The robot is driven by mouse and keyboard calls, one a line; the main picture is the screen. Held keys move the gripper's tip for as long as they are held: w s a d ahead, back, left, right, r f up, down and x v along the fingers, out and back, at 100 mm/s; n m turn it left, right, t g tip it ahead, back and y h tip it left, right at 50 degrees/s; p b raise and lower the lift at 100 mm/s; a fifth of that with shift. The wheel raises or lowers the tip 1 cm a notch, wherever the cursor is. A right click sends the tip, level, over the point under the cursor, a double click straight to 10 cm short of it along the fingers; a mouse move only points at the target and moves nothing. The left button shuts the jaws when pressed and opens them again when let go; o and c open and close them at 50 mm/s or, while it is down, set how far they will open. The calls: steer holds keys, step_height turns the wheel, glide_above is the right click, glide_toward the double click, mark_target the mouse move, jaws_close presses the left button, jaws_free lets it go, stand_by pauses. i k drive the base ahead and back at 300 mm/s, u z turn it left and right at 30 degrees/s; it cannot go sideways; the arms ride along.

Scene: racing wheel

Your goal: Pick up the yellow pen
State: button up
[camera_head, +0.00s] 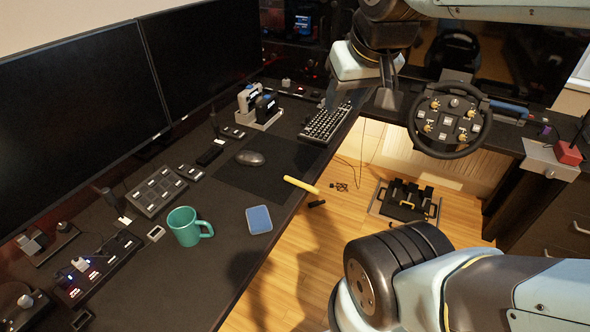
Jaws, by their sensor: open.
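The yellow pen (301,185) lies at the front edge of the dark desk (185,290). Its right end sticks out past the edge over the wooden floor.
A blue pad (258,219) and a green mug (187,226) stand left of the pen. A mouse (250,158) sits on a dark mat (262,176) behind it. A racing wheel (450,119) is at right, with pedals (408,200) on the floor. Monitors (75,110) line the back.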

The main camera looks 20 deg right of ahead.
mark_target(312, 189)
steer(key=z, duration=1)
steer(key=k, duration=0.6)
steer(key=u, duration=0.15)
